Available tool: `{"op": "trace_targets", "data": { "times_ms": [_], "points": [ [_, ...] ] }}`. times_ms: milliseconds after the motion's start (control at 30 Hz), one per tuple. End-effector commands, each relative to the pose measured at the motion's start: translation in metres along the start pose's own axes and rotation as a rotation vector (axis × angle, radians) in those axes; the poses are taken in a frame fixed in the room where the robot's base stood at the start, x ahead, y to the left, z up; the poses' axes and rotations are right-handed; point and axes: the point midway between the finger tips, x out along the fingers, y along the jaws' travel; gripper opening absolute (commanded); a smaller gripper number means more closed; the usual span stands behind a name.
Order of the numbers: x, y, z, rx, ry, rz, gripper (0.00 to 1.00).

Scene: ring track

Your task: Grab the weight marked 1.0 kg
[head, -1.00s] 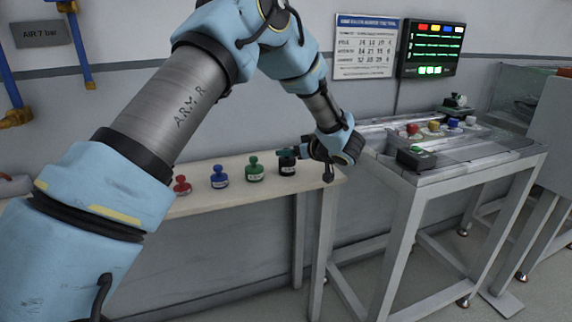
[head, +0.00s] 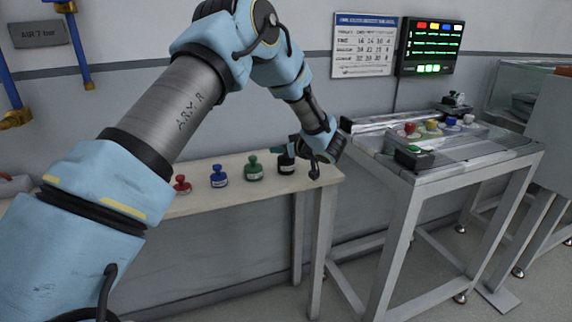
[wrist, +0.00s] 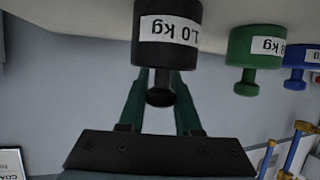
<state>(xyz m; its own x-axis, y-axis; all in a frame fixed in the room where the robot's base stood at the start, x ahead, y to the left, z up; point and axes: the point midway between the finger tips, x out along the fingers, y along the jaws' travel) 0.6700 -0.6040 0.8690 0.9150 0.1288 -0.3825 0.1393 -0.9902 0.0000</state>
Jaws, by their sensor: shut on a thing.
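The black weight (head: 286,166) stands at the right end of the pale shelf (head: 240,196). In the wrist view the black weight (wrist: 167,38) carries a white label reading 1.0 kg, upside down in that picture. My gripper (head: 296,148) is at the black weight from the right side. In the wrist view the two green fingers of my gripper (wrist: 160,90) are shut on the weight's knob, one on each side. The weight's base looks to be at the shelf surface in the head view.
A green weight (head: 253,170), a blue weight (head: 219,177) and a red weight (head: 181,186) stand in a row to the left on the shelf. A metal-framed track table (head: 440,172) with small coloured pieces stands to the right. A lit display panel (head: 431,47) hangs on the wall.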

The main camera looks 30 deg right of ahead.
Motion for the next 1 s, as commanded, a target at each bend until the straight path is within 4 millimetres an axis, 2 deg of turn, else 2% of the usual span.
{"op": "trace_targets", "data": {
  "times_ms": [33,200,1000],
  "points": [
    [-0.0001,-0.0001,0.0000,0.000,0.000,0.000,0.19],
    [-0.0001,-0.0001,0.0000,0.000,0.000,0.000,0.00],
    [-0.0002,-0.0002,0.0000,0.000,0.000,-0.001,0.00]
  ]
}}
